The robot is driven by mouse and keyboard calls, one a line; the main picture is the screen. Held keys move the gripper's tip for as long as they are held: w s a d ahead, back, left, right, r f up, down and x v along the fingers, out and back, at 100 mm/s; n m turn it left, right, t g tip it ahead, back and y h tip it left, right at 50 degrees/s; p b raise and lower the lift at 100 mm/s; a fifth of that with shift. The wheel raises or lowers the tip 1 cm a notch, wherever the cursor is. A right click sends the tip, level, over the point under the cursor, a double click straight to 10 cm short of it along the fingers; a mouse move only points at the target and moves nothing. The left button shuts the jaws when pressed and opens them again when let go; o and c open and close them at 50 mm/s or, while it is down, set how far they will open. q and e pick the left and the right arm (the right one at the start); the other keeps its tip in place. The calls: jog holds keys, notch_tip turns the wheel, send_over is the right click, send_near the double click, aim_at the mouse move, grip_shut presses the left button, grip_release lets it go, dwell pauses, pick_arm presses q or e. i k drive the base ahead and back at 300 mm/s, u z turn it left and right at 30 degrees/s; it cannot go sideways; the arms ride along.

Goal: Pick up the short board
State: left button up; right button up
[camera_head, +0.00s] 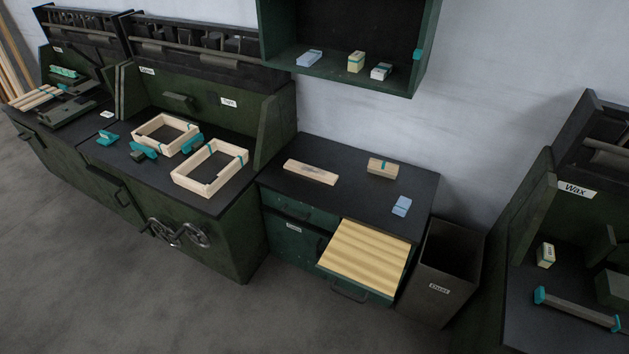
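A single short, light wooden board (311,172) lies flat on the dark top of the middle cabinet (340,195), towards its left. Longer-looking yellowish boards (366,256) lie side by side in the open drawer below. I cannot tell for sure which one the task calls the short board. Several pale wooden strips (36,98) lie on the far left bench. Neither of my grippers shows in this view, and nothing is seen touching the boards.
Two wooden frames (210,168) and teal clamps (107,138) are on the left bench. A wooden block (383,168) and blue block (401,206) share the cabinet top. A shelf (340,70) hangs above. A dark bin (440,271) stands right of the drawer. The floor in front is clear.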

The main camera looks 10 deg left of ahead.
aim_at(324, 175)
jog(key=u, duration=0.2)
jog(key=k, duration=0.45)
jog(key=u, duration=1.3)
jog(key=i, duration=1)
jog(key=z, duration=0.5)
jog(key=i, duration=0.65)
jog(key=z, duration=0.6)
